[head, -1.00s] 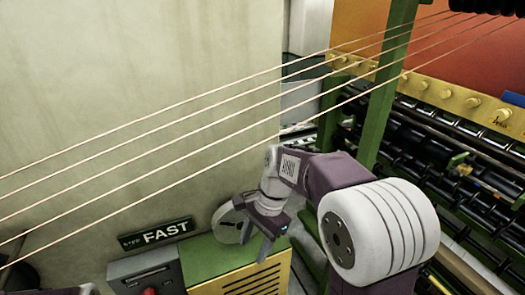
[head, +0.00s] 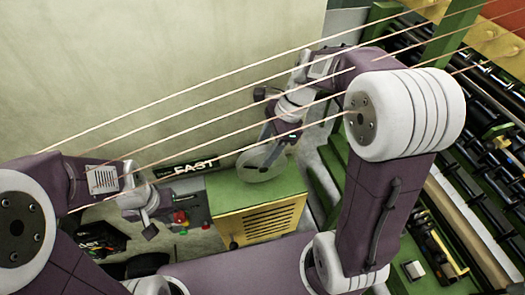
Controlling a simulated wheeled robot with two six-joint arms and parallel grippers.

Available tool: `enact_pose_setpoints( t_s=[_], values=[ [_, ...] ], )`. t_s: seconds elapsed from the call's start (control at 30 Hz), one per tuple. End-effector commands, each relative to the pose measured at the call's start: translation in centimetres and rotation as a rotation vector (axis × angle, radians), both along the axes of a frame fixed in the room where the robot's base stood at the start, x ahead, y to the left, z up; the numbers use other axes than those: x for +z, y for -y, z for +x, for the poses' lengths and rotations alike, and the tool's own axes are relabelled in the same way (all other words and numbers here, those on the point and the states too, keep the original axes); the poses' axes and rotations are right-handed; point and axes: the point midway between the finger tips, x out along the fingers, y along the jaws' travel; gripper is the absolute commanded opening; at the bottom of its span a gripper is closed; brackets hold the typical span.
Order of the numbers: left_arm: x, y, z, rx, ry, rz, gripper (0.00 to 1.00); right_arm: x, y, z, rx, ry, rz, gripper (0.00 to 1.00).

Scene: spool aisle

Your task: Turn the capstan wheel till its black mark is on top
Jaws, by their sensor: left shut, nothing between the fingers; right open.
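The capstan wheel (head: 262,168) is a pale grey disc at the wall, just behind the green and yellow box. My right gripper (head: 268,150) comes down from above with its fingers open, in front of the wheel's upper part. I cannot tell whether they touch it. My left gripper (head: 150,230) is shut and empty, at the lower left near a small control panel (head: 188,212).
The green-topped box (head: 255,190) stands below the wheel. A black FAST sign (head: 188,168) is left of it. Several pale strands (head: 190,103) run diagonally across the view, over both arms. Machine rollers (head: 488,105) fill the right side.

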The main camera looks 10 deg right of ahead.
Motion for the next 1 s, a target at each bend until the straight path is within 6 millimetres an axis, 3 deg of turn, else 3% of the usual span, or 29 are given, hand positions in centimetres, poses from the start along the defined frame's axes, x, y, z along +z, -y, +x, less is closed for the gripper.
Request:
enact_pose_setpoints(
  t_s=[0.2,0.47,0.63,1.0],
  values=[
    [0.5,0.0,0.0,0.0,0.0,0.0,0.0,-2.2,-0.9,0.0,0.0,0.0,0.0,0.49],
    [0.5,0.0,0.0,0.0,0.0,0.0,0.0,-2.5,-1.0,0.0,0.001,0.001,0.0,0.49],
    [0.5,0.0,0.0,0.0,0.0,0.0,0.0,-2.4,-1.0,0.0,0.001,0.0,0.0,0.02],
    [0.5,0.0,0.0,0.0,0.0,0.0,0.0,-2.5,-1.0,0.0,0.001,0.0,-0.001,0.0]
  ],
)
